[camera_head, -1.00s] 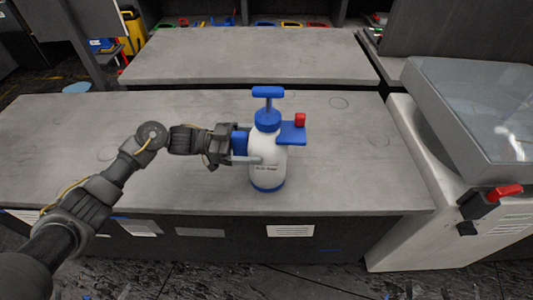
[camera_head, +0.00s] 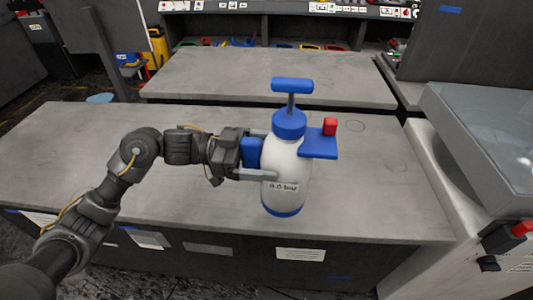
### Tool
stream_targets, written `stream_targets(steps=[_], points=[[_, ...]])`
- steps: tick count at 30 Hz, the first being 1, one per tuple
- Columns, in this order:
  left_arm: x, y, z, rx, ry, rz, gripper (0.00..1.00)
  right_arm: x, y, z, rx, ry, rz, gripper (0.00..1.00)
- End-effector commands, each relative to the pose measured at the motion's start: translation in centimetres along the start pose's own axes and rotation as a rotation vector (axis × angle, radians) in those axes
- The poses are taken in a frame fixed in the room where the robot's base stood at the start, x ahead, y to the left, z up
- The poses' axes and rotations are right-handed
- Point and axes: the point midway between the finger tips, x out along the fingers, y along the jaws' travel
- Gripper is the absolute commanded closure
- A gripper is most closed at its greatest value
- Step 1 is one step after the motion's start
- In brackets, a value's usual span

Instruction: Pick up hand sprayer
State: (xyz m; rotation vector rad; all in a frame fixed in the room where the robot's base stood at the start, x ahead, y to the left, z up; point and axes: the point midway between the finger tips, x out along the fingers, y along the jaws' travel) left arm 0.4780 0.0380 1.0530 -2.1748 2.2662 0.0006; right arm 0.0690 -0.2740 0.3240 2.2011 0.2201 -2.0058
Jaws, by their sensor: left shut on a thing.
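The hand sprayer (camera_head: 286,175) is a white bottle with a blue collar, a blue T-shaped pump handle on top, a blue side piece with a red button, and a blue base. It is upright, over the front part of the grey table (camera_head: 110,150). My left gripper (camera_head: 265,155) reaches in from the left and is shut on the bottle, with its fingers along the bottle's sides. I cannot tell for sure whether the base touches the table. My right gripper is not in view.
A second grey table (camera_head: 260,75) stands behind, with coloured items and a shelf beyond it. A pale machine with a clear lid (camera_head: 490,135) stands close on the right. The table around the sprayer is clear.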

Motion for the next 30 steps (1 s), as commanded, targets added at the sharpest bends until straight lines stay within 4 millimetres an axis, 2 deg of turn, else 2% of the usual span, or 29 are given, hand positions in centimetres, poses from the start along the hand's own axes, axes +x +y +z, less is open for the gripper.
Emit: stream_targets(steps=[1, 6, 12, 19, 30], points=[[0.1, 1.1, -0.5, 0.008, 0.004, 0.001, 0.53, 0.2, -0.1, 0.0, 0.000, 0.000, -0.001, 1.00], [0.5, 4.1, -1.9, 0.006, 0.003, 0.000, 0.53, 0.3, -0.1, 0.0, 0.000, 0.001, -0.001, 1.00], [0.7, 6.2, -2.9, 0.003, 0.004, -0.001, 0.53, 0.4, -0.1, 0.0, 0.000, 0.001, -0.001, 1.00], [0.8, 6.8, -3.2, 0.002, 0.004, -0.001, 0.53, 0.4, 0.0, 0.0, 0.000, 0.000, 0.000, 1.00], [0.4, 6.3, -2.8, 0.000, 0.003, -0.056, 0.54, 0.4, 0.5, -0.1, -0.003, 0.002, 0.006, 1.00]])
